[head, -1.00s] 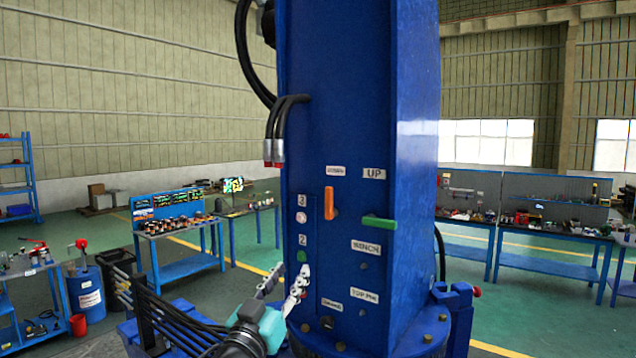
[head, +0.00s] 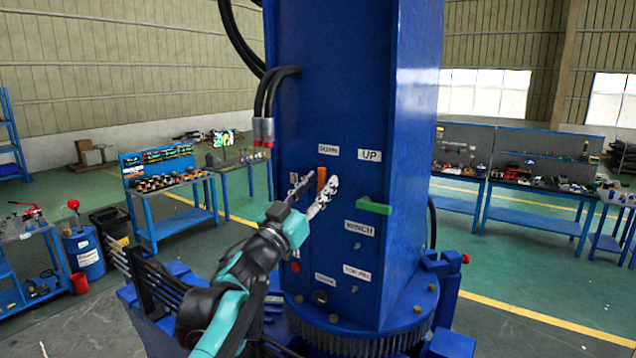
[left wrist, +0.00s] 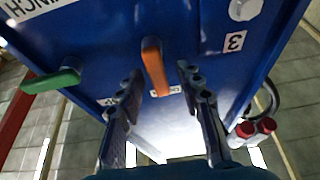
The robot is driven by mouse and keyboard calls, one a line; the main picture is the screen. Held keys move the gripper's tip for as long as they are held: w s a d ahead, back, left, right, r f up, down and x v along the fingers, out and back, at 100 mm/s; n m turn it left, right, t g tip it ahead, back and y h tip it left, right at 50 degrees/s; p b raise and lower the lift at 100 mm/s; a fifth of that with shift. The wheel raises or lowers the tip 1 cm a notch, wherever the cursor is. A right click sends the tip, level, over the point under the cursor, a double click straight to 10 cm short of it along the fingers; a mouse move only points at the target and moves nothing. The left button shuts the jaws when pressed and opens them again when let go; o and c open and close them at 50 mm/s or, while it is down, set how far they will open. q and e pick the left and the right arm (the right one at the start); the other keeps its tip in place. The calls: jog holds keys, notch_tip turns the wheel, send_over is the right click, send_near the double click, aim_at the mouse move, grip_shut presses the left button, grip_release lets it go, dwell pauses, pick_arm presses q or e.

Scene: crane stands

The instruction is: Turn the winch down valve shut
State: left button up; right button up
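The winch down valve has an orange lever (head: 321,180) under the DOWN label (head: 328,149) on the blue crane column (head: 330,90). In the head view the lever stands upright, partly hidden by my left gripper (head: 314,190). In the left wrist view the orange lever (left wrist: 154,66) shows between the two open fingers of the left gripper (left wrist: 158,88), with gaps on both sides. I cannot tell how deep it sits between them. The green lever (head: 374,206) under the UP label lies sideways, to the right. My right gripper is not in view.
Black hoses with red-ended fittings (head: 263,132) hang at the column's left. A toothed ring (head: 360,342) is at its base. Workbenches (head: 520,186) stand behind at right, and another bench (head: 172,195) at left. The green floor between is mostly clear.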

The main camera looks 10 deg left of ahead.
pick_arm(q)
jog(key=shift+s+r, duration=0.1)
jog(key=shift+s, duration=0.05)
grip_shut()
